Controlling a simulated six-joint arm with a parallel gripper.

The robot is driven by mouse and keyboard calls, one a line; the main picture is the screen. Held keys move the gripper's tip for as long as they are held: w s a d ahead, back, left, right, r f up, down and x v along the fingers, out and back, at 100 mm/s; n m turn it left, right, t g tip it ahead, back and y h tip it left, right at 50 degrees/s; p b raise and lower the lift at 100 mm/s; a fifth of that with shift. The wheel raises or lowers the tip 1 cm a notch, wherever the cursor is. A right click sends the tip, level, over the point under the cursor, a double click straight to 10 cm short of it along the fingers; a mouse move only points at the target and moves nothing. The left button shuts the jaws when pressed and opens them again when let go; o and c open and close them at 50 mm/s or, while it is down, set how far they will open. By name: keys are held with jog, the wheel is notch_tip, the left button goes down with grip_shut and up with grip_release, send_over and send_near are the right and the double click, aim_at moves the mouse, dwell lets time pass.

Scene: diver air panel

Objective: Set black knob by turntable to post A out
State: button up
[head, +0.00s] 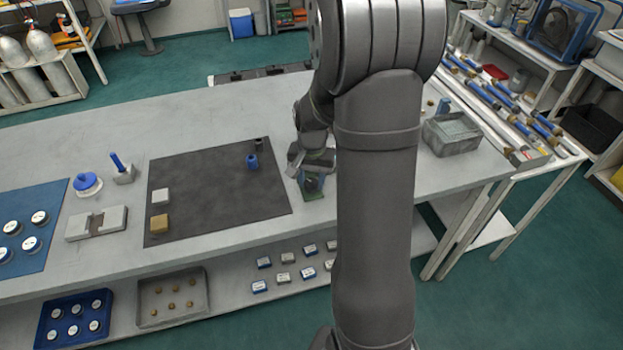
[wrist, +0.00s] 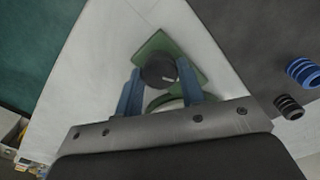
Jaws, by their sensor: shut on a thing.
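The black knob (wrist: 158,73) sits on a green plate (wrist: 176,48) in the wrist view, with a short pale mark on its face. My gripper (wrist: 160,68) has one blue finger on each side of it and is shut on it. A green curved part (wrist: 162,97) shows just beside the knob, partly hidden by my gripper. In the head view my gripper (head: 312,168) is low over the green base (head: 312,194) at the right end of the dark mat. The knob is hidden there. I cannot make out a post A label or clearly identify the turntable.
A grey bin (head: 452,136) stands to the right. The mat's middle is clear.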

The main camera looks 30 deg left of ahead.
aim_at(311, 182)
jog(key=m, duration=0.5)
dwell(0.6)
jog(key=o, duration=1)
notch_tip(311, 182, up, 18)
jog(key=shift+f, duration=0.25)
jog(key=shift+f, duration=0.15)
notch_tip(311, 182, down, 17)
jog(key=shift+f, duration=0.1)
dwell(0.6)
